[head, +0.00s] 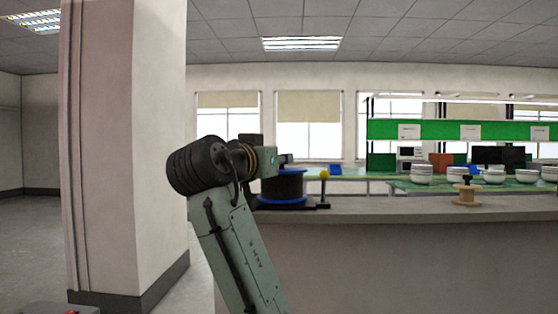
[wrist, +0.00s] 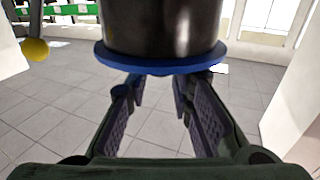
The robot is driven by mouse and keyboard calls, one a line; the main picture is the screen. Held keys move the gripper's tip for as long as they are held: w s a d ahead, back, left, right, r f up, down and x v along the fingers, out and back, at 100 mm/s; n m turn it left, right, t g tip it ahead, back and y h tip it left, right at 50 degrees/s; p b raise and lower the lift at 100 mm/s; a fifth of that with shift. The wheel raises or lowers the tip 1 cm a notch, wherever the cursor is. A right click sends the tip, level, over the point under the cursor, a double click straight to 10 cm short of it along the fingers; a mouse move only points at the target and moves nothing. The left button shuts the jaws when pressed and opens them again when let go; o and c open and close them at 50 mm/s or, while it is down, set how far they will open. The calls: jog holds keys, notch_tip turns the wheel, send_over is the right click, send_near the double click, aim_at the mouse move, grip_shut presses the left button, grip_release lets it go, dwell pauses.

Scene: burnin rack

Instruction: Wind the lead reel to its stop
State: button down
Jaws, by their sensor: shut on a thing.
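The lead reel has a dark drum (head: 283,187) and blue flanges; it stands on the counter just beyond my arm in the head view. In the wrist view its drum (wrist: 163,28) and lower blue flange (wrist: 160,62) fill the top middle. My gripper (wrist: 158,84) has its two fingers spread, with their tips at the blue flange, and is shut on the reel. The exact contact is hidden. A yellow ball knob (head: 324,173) tops a dark post right of the reel; it also shows at the left of the wrist view (wrist: 35,49).
The grey counter (head: 400,212) runs to the right, with a small wooden spool (head: 466,192) on it. White bowls (head: 421,173) stand on a green bench behind. A thick pillar (head: 130,150) rises left of my arm.

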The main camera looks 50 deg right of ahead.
jog(key=shift+w+f+g, duration=0.1)
jog(key=shift+g, duration=0.2)
jog(key=c, duration=1.5)
grip_release()
jog(key=shift+o, duration=0.2)
jog(key=v, duration=1.2)
